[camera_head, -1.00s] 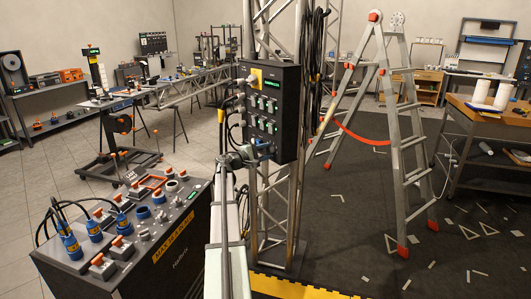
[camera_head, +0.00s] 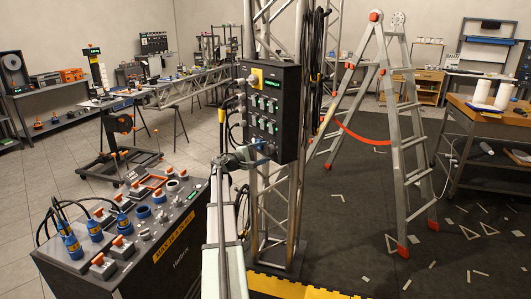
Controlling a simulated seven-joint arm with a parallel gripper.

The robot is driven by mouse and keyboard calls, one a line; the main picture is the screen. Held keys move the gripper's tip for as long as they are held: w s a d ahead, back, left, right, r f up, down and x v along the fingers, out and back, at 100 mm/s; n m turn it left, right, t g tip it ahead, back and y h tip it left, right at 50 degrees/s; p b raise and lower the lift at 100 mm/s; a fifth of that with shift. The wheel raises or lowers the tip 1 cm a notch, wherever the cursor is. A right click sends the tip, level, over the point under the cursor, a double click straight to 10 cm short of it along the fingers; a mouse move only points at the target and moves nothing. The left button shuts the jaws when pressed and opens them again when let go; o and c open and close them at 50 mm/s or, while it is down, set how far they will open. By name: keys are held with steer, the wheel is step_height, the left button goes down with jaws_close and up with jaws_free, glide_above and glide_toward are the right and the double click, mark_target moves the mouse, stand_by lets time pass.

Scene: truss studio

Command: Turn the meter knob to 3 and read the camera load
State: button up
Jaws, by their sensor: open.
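A dark control box (camera_head: 273,110) is mounted on the upright truss in the middle. Its front carries rows of switches with green marks, a yellow label (camera_head: 256,79) and a small lit green display (camera_head: 273,85). I cannot tell which small part is the meter knob, and no numbers are readable. My arm rises from the bottom middle.
A black console (camera_head: 125,235) with blue plugs and orange-topped switches stands at lower left. Black cables hang beside the truss (camera_head: 280,215). A stepladder (camera_head: 408,150) stands to the right on a dark mat strewn with small strips. Work tables line the back.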

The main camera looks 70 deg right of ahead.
steer(key=v, duration=1.1)
steer(key=shift+w+a, duration=0.2)
steer(key=shift+a, duration=0.15)
steer(key=shift+m, duration=0.3)
